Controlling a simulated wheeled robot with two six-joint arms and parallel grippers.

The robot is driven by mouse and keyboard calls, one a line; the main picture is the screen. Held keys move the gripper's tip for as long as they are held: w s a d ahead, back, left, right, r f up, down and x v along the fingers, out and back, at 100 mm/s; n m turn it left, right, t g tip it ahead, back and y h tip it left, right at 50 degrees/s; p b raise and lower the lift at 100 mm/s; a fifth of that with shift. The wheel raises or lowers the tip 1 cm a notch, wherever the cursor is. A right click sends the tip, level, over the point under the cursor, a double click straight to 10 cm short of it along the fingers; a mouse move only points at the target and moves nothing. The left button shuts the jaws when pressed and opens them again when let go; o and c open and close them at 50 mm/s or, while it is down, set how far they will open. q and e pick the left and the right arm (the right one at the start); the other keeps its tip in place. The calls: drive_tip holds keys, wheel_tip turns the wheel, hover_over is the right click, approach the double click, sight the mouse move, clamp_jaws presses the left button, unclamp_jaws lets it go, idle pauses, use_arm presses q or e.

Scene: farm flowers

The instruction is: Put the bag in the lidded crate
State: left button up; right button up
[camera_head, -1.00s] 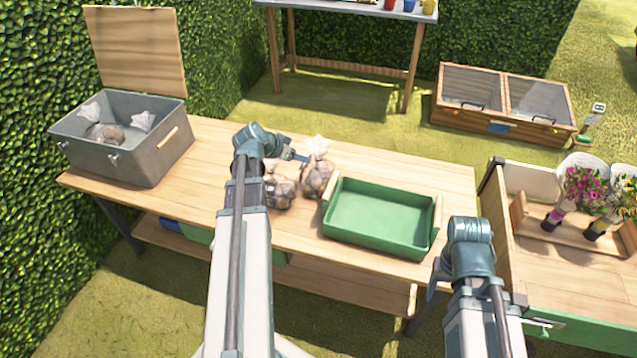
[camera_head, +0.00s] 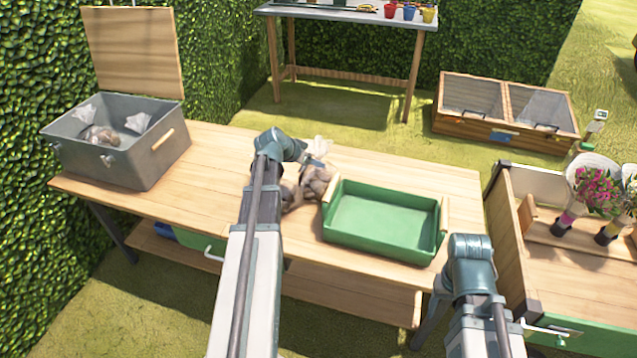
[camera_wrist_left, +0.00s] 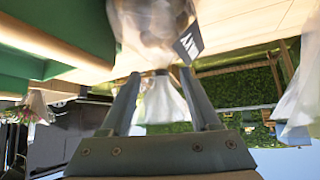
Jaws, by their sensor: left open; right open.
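The lidded crate (camera_head: 130,165) is a grey box at the left end of the table, with its wooden lid (camera_head: 133,50) standing up behind it. Clear bags (camera_head: 102,136) of brown contents lie inside. Another clear bag (camera_head: 317,178) stands on the table against the green tray's left side. A further bag (camera_head: 289,196) is beside it, mostly hidden by my left arm. My left gripper (camera_wrist_left: 158,88) is open, its fingers on either side of the bag's gathered top (camera_wrist_left: 161,105). My right gripper (camera_head: 436,290) is open and empty by the table's front edge.
A green tray (camera_head: 385,249) with wooden end handles stands empty right of the bags. The table (camera_head: 215,170) is clear between crate and bags. A cold frame (camera_head: 505,142) and a second table (camera_head: 345,13) are behind.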

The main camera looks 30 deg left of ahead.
sight(318, 169)
use_arm(q)
drive_tip(key=b+x, duration=0.2)
drive_tip(key=x, duration=0.2)
drive_tip(key=shift+w+f+b, duration=0.15)
drive_tip(key=shift+w+b, duration=0.2)
clamp_jaws()
idle(1.0)
